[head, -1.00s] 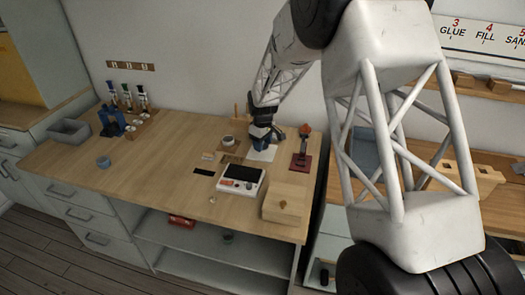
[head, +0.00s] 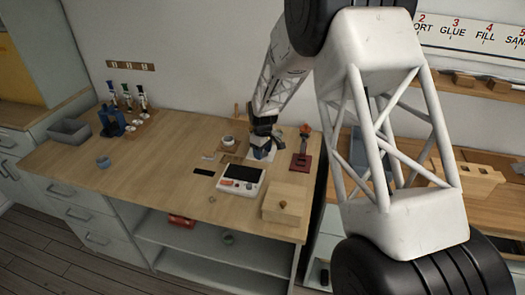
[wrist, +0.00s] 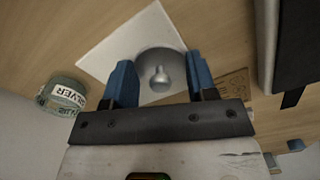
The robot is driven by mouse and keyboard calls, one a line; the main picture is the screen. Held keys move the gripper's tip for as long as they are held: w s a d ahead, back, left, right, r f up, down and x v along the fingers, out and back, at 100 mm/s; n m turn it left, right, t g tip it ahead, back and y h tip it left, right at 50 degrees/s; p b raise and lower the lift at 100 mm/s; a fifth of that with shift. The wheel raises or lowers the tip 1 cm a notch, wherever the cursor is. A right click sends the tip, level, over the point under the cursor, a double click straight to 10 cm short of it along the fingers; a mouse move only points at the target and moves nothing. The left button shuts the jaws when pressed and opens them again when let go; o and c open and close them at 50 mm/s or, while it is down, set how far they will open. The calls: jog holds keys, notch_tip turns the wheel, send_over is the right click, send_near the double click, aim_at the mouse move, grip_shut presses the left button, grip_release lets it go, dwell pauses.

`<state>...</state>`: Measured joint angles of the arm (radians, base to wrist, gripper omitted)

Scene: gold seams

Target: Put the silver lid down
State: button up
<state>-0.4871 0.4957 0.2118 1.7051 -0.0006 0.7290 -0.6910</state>
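The silver lid (wrist: 158,78), a round grey disc with a small knob, shows in the wrist view over a white square sheet (wrist: 112,48). It seems to lie on the sheet. My gripper (wrist: 161,84) has its two blue fingers wide apart, one on each side of the knob, and neither touches the knob. In the head view my gripper (head: 262,152) is low over the white sheet and hides the lid. A round jar labelled SILVER (wrist: 62,96) stands left of the sheet in the wrist view; its top is hard to make out.
A white device with a black top (head: 241,180) and a light wooden box (head: 285,202) stand in front of my gripper. A dark red stand (head: 301,158) is close on its right. A small cup (head: 228,141) is on its left.

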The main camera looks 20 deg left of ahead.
jog(key=o, duration=0.4)
jog(key=shift+r, duration=0.1)
notch_tip(320, 180, up, 12)
jog(key=shift+r, duration=0.1)
dwell(0.6)
dwell(0.5)
jog(key=shift+d, duration=0.1)
